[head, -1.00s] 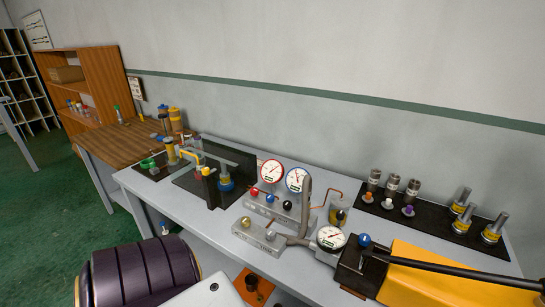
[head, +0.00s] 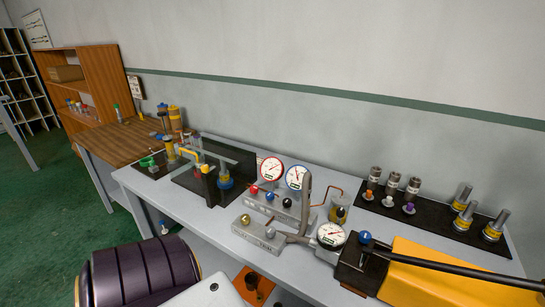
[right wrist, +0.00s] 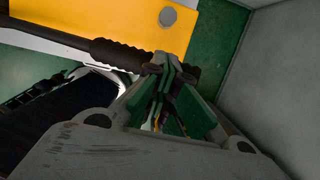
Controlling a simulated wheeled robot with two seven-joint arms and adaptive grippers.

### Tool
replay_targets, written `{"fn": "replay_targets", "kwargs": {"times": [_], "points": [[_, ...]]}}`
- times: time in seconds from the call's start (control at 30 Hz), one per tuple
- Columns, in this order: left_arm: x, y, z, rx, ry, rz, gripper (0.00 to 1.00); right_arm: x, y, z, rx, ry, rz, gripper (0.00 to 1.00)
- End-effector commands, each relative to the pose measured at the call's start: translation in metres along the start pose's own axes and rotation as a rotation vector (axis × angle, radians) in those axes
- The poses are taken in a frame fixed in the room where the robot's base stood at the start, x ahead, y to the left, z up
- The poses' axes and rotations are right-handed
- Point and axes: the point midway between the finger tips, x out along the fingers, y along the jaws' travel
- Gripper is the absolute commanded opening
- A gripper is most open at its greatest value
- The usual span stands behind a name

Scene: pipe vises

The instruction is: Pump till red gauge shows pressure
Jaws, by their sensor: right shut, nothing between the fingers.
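The red-rimmed gauge (head: 271,169) stands on the bench beside a blue-rimmed gauge (head: 297,177); its needle is too small to read surely. The hand pump has a yellow body (head: 460,285) and a long black lever (head: 450,261) running out to the right, past the frame edge. In the right wrist view my right gripper (right wrist: 168,75) is shut and empty. Its fingertips are at the end of the lever's ribbed black grip (right wrist: 122,55), beside the yellow body (right wrist: 130,18); I cannot tell whether they touch it. My left gripper is out of view.
A third gauge (head: 331,235) sits near the pump. Red, blue and black knobs (head: 270,197) are on the grey manifold. Metal cylinders stand on a black mat (head: 440,219) at the back right. A pipe fixture (head: 224,180) stands left on the grey bench (head: 205,215).

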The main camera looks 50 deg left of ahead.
Motion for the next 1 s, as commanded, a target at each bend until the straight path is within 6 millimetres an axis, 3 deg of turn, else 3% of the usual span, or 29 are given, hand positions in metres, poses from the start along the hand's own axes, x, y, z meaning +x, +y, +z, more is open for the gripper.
{"fn": "replay_targets", "kwargs": {"times": [0.4,1.0], "points": [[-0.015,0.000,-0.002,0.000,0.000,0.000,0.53,-0.024,0.006,0.008,0.001,-0.001,-0.002,0.00],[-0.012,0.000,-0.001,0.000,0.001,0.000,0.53,-0.026,0.007,0.007,0.001,-0.002,-0.002,0.00]]}}
